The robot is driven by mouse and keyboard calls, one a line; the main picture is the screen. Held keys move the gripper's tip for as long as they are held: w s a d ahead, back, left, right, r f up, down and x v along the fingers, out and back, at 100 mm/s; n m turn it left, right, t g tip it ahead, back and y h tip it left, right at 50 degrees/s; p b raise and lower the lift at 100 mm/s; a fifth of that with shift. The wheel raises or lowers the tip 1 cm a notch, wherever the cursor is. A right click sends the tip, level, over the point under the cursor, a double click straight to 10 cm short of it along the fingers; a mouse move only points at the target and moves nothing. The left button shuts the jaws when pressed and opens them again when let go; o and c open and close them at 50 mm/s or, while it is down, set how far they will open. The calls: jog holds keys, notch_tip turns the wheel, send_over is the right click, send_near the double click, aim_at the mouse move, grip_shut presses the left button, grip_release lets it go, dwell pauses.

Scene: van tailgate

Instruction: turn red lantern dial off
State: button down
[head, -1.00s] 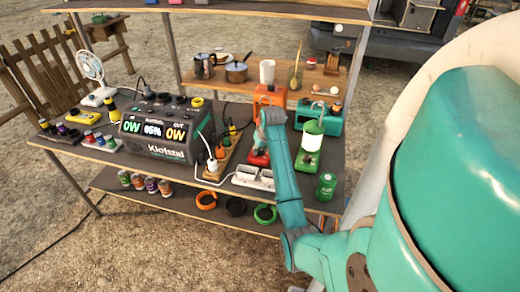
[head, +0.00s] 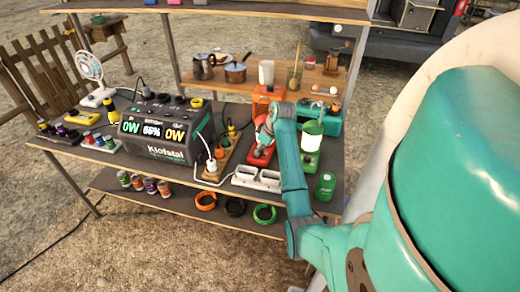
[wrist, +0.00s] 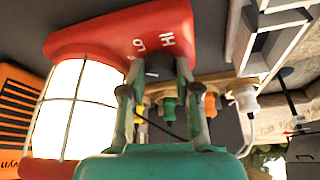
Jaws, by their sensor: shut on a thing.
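The red lantern (head: 262,158) stands on the table's dark top, partly hidden by my arm in the head view. My gripper (wrist: 158,90) reaches in from below in that view. In the head view my gripper (head: 268,132) is largely hidden by the arm.
A green lantern (head: 311,143) stands close to the right of my arm. A large power station (head: 158,132) stands to the left.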

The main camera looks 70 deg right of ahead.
dwell(0.3)
jog(key=c, duration=0.8)
grip_release()
